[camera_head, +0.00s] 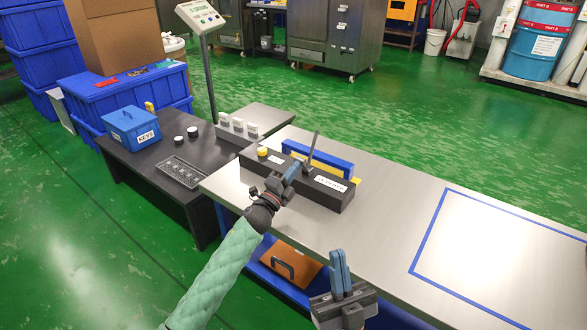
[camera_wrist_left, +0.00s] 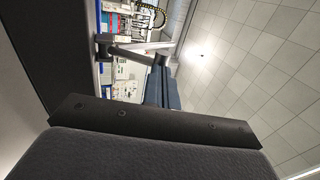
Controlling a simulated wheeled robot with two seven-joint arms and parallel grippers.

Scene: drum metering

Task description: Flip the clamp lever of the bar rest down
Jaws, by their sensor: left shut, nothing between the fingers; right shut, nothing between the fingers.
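The bar rest (camera_head: 333,195) is a long black block with white labels, lying on the steel bench. Its grey clamp lever (camera_head: 313,150) stands up, slightly tilted, near the block's middle. The lever also shows in the left wrist view (camera_wrist_left: 133,49), just beyond my fingers. My left gripper (camera_head: 295,170) is shut and empty, over the block's near side, just left of the lever's foot. Whether it touches the lever I cannot tell. Its blue-grey fingers show in the left wrist view (camera_wrist_left: 158,88). My right gripper (camera_head: 340,270) is shut and empty at the bench's front edge, fingers pointing up.
A blue bar (camera_head: 325,160) lies behind the bar rest beside a yellow strip. A yellow-topped knob (camera_head: 262,151) sits on the block's left end. A blue-taped rectangle (camera_head: 430,235) marks clear bench at right. A dark side table (camera_head: 150,165) stands at left with a blue keys box (camera_head: 131,128).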

